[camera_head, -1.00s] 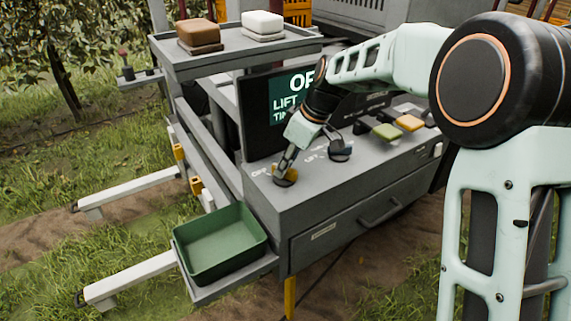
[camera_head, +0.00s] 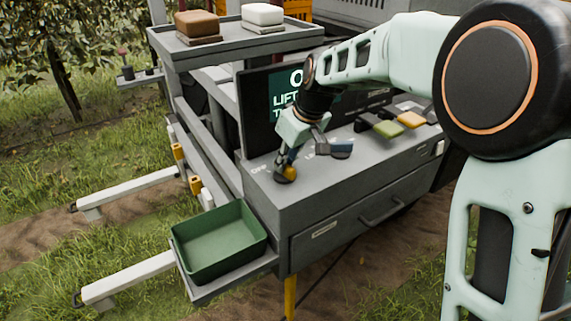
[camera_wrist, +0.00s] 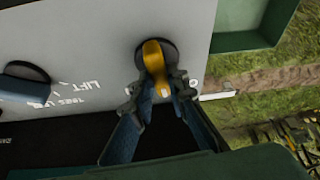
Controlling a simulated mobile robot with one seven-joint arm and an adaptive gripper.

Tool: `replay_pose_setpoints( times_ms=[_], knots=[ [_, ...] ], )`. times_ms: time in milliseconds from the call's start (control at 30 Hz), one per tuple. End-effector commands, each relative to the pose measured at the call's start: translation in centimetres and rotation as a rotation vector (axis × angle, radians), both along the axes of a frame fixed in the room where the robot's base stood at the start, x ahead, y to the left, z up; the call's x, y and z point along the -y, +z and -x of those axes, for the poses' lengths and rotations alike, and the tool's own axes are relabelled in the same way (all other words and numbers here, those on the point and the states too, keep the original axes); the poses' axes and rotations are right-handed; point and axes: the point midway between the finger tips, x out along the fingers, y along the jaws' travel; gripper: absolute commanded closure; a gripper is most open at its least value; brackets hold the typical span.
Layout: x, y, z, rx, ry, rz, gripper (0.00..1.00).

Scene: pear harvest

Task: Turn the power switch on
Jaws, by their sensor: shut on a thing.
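The power switch is a yellow rotary knob (camera_head: 290,173) on a dark round base at the left front of the grey console top, by the printed word "OFF". My gripper (camera_head: 288,163) reaches down onto it from above. In the wrist view the yellow knob (camera_wrist: 153,60) sits between the fingertips of my gripper (camera_wrist: 160,92), which are shut on its near end. Its far end lies over the dark base. The screen (camera_head: 283,105) behind is partly hidden by my arm; "O" and part of "LIFT" show.
A dark knob (camera_head: 340,148) labelled "LIFT" stands to the right of the switch. Green (camera_head: 389,129) and yellow (camera_head: 411,119) pads lie farther right. A green tray (camera_head: 218,262) sits lower left. A shelf (camera_head: 240,52) holds brown and white blocks.

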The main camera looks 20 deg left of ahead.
Motion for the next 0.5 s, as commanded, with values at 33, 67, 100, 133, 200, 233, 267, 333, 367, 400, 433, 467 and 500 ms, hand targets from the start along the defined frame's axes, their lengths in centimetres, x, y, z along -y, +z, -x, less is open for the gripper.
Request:
replay_pose_setpoints(
  times_ms=[33,67,100,133,200,233,267,333,367,400,433,467,500],
  knots=[
    [-0.15,-0.07,0.11,0.004,-0.039,0.0,1.0],
    [-0.11,-0.04,0.09,0.004,-0.067,0.0,1.0],
    [-0.15,-0.01,0.11,0.004,-0.106,0.0,1.0],
    [-0.18,-0.01,0.13,0.004,-0.133,0.0,1.0],
    [-0.2,-0.01,0.12,0.004,-0.2,0.0,1.0],
    [-0.18,0.0,0.11,0.005,-0.228,0.0,1.0],
    [-0.24,0.0,0.16,0.003,-0.254,0.0,1.0],
    [-0.22,0.01,0.16,0.004,-0.319,0.0,1.0],
    [-0.25,0.02,0.18,0.004,-0.344,0.0,1.0],
    [-0.23,0.01,0.16,0.004,-0.378,0.0,1.0],
    [-0.24,0.02,0.17,0.004,-0.403,0.0,1.0],
    [-0.23,0.02,0.15,0.004,-0.426,0.001,1.0],
    [-0.29,0.02,0.18,0.003,-0.457,-0.001,1.0]
  ],
)
